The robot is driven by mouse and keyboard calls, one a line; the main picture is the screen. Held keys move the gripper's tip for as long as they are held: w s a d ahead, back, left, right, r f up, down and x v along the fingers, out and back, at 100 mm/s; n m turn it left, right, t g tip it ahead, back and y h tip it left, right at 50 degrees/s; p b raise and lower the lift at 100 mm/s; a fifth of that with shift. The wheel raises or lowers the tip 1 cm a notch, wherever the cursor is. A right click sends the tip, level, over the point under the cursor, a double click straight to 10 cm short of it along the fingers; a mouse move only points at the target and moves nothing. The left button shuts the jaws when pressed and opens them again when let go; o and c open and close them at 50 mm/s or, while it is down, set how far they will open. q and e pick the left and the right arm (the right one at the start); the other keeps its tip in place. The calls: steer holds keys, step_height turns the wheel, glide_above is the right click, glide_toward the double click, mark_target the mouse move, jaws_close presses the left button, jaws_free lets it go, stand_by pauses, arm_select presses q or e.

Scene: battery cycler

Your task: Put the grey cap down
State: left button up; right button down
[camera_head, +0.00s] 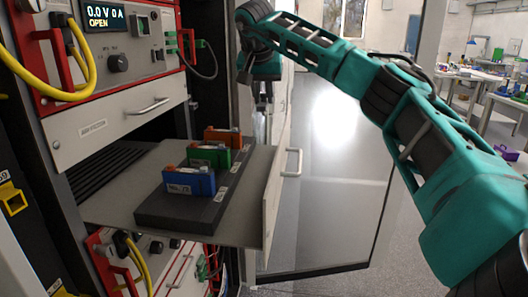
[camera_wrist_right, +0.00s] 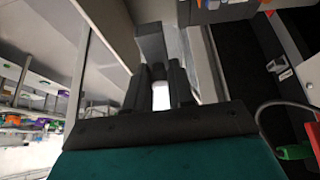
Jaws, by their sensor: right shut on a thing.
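My right gripper (camera_head: 262,98) is at the upper middle of the head view, pointing down beside the cabinet's right edge. It is above and behind the pulled-out shelf, clear of it. In the right wrist view my right gripper (camera_wrist_right: 161,82) is shut on the grey cap (camera_wrist_right: 150,43), a grey block standing out beyond the dark fingers. In the head view the cap is too small and dark to tell from the fingers. My left gripper is not in view.
A pulled-out shelf (camera_head: 112,208) carries a dark holder (camera_head: 150,215) with blue (camera_head: 190,183), green (camera_head: 210,156) and orange (camera_head: 222,137) cells. A cycler display (camera_head: 104,17) reads OPEN. An open cabinet door (camera_head: 325,215) stands at right. Yellow cables (camera_head: 85,75) hang at left.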

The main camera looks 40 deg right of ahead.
step_height(320, 180, down, 14)
steer(key=shift+b, duration=0.5)
steer(key=c, duration=1.2)
jaws_free()
steer(key=shift+f, duration=0.1)
steer(key=shift+c, duration=0.2)
steer(key=v, duration=1.2)
